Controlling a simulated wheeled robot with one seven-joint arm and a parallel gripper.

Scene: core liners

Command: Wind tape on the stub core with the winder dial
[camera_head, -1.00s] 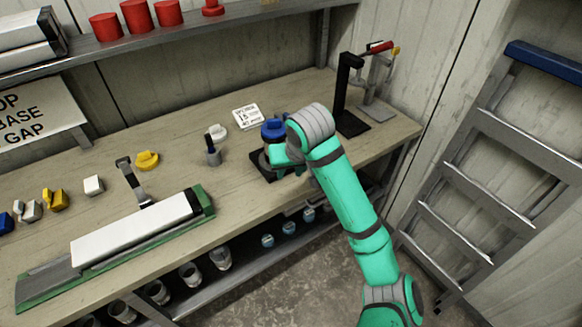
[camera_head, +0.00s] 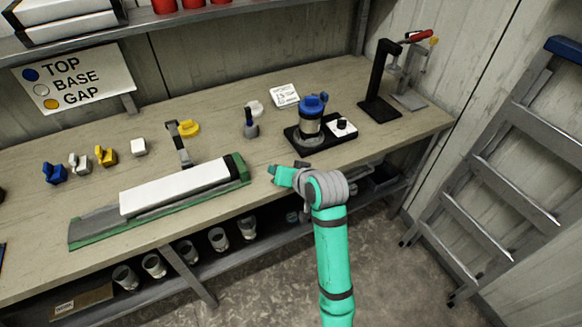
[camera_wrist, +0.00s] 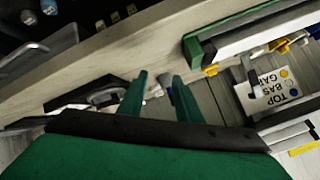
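The winder (camera_head: 290,138) is a black base at the right of the bench. A grey metallic core with a blue top (camera_head: 312,105) stands upright on it. Beside the core is a white dial plate with a black knob (camera_head: 341,125). I cannot tell whether this core is the stub core, or how much tape is on it. My gripper (camera_head: 274,174) is at the bench's front edge, in front of and apart from the winder. In the wrist view its two green fingers (camera_wrist: 160,78) stand apart with nothing between them.
A long white core box on a green-edged tray (camera_head: 240,177) lies to the left. A black stand (camera_head: 380,105) is at right.

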